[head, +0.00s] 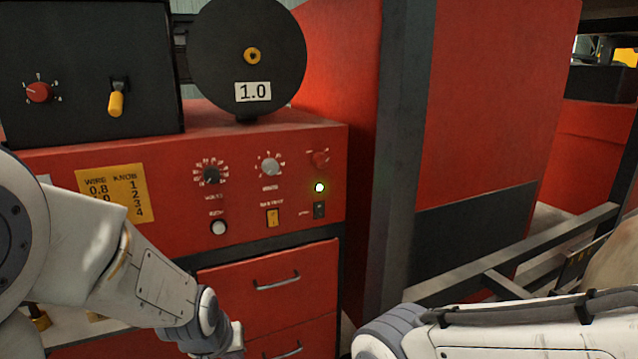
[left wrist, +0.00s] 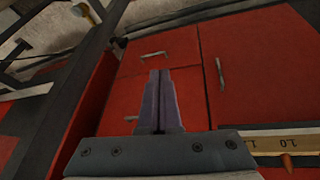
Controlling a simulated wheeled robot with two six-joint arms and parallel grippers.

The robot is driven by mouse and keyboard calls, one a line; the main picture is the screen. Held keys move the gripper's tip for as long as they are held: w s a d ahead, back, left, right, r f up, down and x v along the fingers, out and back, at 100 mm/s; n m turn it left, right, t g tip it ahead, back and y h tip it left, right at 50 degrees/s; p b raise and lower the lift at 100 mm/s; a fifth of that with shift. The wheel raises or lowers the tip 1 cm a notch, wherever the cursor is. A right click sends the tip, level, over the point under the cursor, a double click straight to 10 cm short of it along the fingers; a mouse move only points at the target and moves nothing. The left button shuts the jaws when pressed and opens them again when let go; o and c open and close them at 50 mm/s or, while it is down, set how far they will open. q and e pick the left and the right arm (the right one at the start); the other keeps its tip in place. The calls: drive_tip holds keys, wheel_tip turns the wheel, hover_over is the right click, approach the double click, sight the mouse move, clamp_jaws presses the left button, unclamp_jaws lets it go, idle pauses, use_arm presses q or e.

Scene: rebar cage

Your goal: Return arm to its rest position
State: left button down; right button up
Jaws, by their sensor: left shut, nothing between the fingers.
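My left arm comes in from the left in the head view, low in front of the red machine, and its gripper is below the picture or hidden there. In the left wrist view my left gripper (left wrist: 160,75) is shut, its two dark fingers together with nothing between them. Red drawers and cabinet doors (left wrist: 255,60) lie beyond the fingertips, with a visible gap that I cannot measure. My right arm crosses the lower right of the head view; its gripper is not in view.
The red machine's control panel (head: 100,165) has knobs, switches and a lit lamp (head: 319,187). A black spool marked 1.0 (head: 250,60) and a black box (head: 75,120) sit on top. Drawers (head: 270,295) are below. A grey post (head: 403,150) and metal rails (head: 520,255) stand right.

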use_arm(q)
drive_tip(key=s+a+f+m+g, duration=0.1)
drive_tip(key=s+a+m+g, duration=0.15)
drive_tip(key=s, duration=0.35)
drive_tip(key=s+d+r+m+g+b, duration=0.2)
drive_tip(key=s+d+m, duration=0.5)
drive_tip(key=s+d, duration=0.6)
drive_tip(key=shift+s+d+r, duration=0.15)
drive_tip(key=shift+s+r, duration=0.5)
drive_tip(key=shift+r, duration=0.15)
drive_tip(key=shift+g, duration=0.25)
